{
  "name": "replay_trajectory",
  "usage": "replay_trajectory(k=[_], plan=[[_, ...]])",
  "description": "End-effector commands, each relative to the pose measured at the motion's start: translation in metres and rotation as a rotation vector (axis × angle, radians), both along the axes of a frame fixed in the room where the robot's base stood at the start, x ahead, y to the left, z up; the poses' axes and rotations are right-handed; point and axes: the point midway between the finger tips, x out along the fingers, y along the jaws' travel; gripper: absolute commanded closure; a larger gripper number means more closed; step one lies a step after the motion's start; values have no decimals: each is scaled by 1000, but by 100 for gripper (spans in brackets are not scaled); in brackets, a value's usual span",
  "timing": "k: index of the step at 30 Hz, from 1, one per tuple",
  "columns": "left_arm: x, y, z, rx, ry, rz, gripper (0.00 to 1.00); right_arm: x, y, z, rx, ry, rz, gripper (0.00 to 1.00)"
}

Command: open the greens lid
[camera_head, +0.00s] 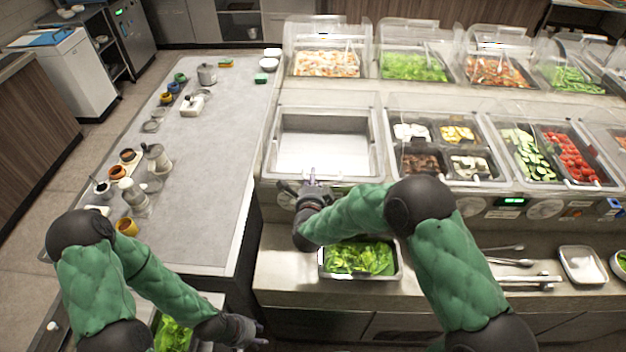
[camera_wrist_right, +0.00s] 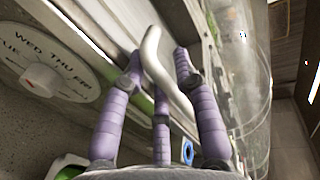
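A clear lid (camera_head: 325,108) covers the front left well (camera_head: 325,150), whose metal pan looks empty. My right gripper (camera_head: 312,178) is at the front edge of this lid. In the right wrist view a pale curved handle (camera_wrist_right: 152,50) runs between the purple fingers of my right gripper (camera_wrist_right: 160,75). The fingers stand apart around it; firm contact is not clear. A metal pan of leafy greens (camera_head: 360,258) sits on the counter below the well. My left gripper (camera_head: 262,333) is low at the left, empty, its small fingers seemingly spread.
More covered wells with food, such as lettuce (camera_head: 415,67) and tomatoes (camera_head: 570,155), lie behind and to the right. A grey side table (camera_head: 215,140) with pots stands at the left.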

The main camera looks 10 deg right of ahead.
Motion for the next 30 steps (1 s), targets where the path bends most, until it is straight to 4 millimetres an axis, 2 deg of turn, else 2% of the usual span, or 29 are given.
replay_trajectory(k=[2, 6, 17, 23, 30], plan=[[0, 0, 0, 0, 0, 0, 60, 0, 0, 0, 0, 0, 0, 70], [0, 0, 0, 0, 0, 0, 60, 0, 0, 0, 0, 0, 0, 100], [0, 0, 5, 0, 0, 0, 60, 0, 0, 6, 2, 9, 0, 100], [0, 0, 24, 0, 0, 0, 60, 1, 0, 26, 13, 43, -1, 100], [0, 0, 60, 0, 0, 0, 60, 7, -2, 65, 39, 126, 0, 100]])
